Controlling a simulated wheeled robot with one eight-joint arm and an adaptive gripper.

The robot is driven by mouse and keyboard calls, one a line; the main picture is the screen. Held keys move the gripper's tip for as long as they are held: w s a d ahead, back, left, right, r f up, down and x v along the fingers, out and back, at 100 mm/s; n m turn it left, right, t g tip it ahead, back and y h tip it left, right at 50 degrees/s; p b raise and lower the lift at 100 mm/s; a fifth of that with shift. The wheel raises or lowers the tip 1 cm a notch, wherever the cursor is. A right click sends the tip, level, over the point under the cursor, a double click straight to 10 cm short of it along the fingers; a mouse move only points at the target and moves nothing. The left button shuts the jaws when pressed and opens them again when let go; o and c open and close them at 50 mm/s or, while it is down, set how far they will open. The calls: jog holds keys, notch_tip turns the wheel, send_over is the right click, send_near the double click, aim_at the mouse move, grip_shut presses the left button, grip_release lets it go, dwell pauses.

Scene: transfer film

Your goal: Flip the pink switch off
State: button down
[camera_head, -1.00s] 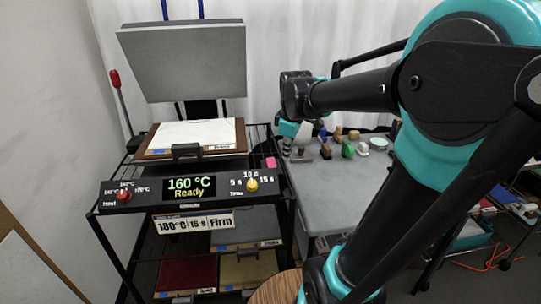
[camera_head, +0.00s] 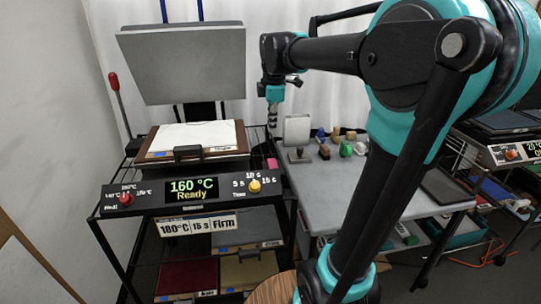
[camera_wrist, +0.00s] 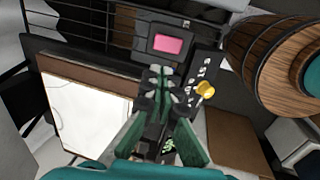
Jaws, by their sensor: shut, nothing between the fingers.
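The pink switch (camera_head: 272,163) is a small pink rocker at the right end of the rack's top, behind the control panel. In the wrist view the pink switch (camera_wrist: 169,44) sits in a dark housing, just beyond my fingertips; which way it is tipped I cannot tell. My gripper (camera_head: 272,125) points down above the switch in the head view, apart from it. In the wrist view my gripper (camera_wrist: 160,72) is shut, with nothing between the fingers.
The control panel (camera_head: 150,195) has a red knob (camera_head: 125,198), a yellow knob (camera_head: 254,186) and a display reading 160 °C Ready. The raised press plate (camera_head: 180,62) stands behind the lower board (camera_head: 150,156). A grey table (camera_head: 335,190) with small items is at right.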

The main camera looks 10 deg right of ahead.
aim_at(271, 161)
jog(key=f, duration=0.4)
jog(key=w+f, duration=0.1)
jog(key=f, duration=0.3)
jog(key=w+f, duration=0.1)
jog(key=f, duration=0.4)
jog(key=shift+w, duration=0.25)
jog(key=shift+w+f+g, duration=0.3)
jog(key=shift+f+g, duration=0.1)
jog(key=shift+g, duration=0.1)
jog(key=shift+s, duration=0.2)
jog(key=shift+s+r, duration=0.2)
jog(key=shift+s, duration=0.5)
jog(key=shift+r, duration=0.1)
